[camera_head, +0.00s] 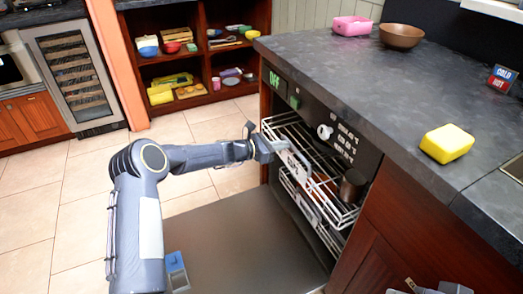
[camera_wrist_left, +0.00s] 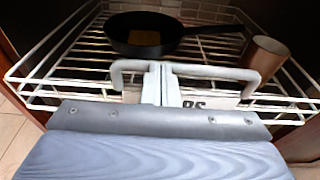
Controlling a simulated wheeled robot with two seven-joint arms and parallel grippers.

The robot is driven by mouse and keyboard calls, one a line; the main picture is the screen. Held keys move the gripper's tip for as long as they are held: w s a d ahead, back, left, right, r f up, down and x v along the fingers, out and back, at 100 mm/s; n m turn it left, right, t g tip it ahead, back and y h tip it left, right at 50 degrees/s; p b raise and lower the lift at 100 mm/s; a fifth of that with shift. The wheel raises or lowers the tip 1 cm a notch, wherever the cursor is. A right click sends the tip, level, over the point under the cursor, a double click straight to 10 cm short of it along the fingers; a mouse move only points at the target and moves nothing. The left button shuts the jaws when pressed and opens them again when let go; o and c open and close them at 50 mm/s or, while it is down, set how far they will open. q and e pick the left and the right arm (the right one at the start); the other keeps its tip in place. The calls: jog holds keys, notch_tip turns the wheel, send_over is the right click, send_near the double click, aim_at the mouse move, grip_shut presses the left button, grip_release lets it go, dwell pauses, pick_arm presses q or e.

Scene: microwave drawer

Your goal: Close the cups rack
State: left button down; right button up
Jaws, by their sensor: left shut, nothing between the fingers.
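The dishwasher's upper wire rack (camera_head: 330,190) is pulled partway out, with a white label and a pale bar handle (camera_wrist_left: 215,71) on its front. The wrist view shows a rack (camera_wrist_left: 70,62) with a black pan (camera_wrist_left: 145,35) and a brown cup (camera_wrist_left: 263,56). My left gripper (camera_head: 268,148) is at the upper rack's front. Its shut fingers (camera_wrist_left: 160,82) are at the handle's middle, hiding part of it and of the label. Grey parts, probably my right gripper (camera_head: 440,288), show at the bottom edge, cut off.
A lower rack (camera_head: 302,200) also shows under the upper one. The dishwasher door (camera_head: 235,245) lies open and flat below my left arm. The counter above holds a yellow sponge (camera_head: 447,143), a brown bowl (camera_head: 401,36) and a pink container (camera_head: 352,26). Tiled floor is free at left.

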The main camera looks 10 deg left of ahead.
pick_arm(q)
jog(key=r+x, duration=0.2)
jog(key=x, duration=0.8)
jog(key=shift+w+d+p, duration=0.15)
jog(key=shift+d+p, duration=0.1)
jog(key=shift+p, duration=0.05)
pick_arm(e)
jog(key=shift+w+d+r, duration=0.25)
jog(key=shift+d+r, duration=0.05)
jog(key=shift+r, duration=0.1)
pick_arm(q)
jog(key=shift+r, duration=0.25)
